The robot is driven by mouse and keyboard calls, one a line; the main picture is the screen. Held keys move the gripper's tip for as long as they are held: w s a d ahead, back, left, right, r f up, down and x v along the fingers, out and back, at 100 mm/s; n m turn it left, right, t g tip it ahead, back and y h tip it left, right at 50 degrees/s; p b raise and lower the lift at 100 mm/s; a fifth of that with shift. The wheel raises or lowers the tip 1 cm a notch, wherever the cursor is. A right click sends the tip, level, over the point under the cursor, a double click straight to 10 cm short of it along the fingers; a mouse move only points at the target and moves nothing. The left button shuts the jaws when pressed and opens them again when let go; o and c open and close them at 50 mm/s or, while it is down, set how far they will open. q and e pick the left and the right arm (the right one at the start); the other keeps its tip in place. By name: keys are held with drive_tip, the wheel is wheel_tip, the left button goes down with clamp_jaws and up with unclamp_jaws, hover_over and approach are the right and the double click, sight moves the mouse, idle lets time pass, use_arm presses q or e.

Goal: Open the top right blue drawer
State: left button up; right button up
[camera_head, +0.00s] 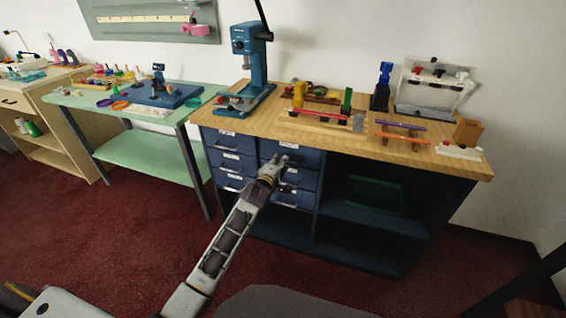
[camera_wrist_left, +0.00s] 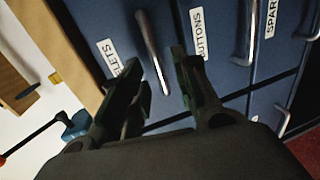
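The top right blue drawer (camera_head: 308,157) is in the right column of the drawer unit, just under the wooden counter top, and looks shut. In the left wrist view, turned sideways, its front (camera_wrist_left: 105,20) carries a white label ending in "LETS" and a silver bar handle (camera_wrist_left: 149,45). My left gripper (camera_head: 283,164) is in front of this drawer. In the wrist view my left gripper (camera_wrist_left: 160,68) is open, with the handle appearing between its fingers. I cannot tell whether a finger touches it. My right gripper is not in view.
Below are more blue drawers, one labelled "BUTTONS" (camera_wrist_left: 203,35), with similar handles. A blue drill press (camera_head: 250,70) and several tools stand on the counter top (camera_head: 350,145). Open shelves (camera_head: 365,222) are to the right. A green table (camera_head: 140,150) stands left; red carpet lies in front.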

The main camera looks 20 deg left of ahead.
use_arm(q)
drive_tip(key=shift+b+x, duration=0.3)
drive_tip(key=shift+x, duration=1.35)
drive_tip(key=shift+c, duration=0.5)
clamp_jaws()
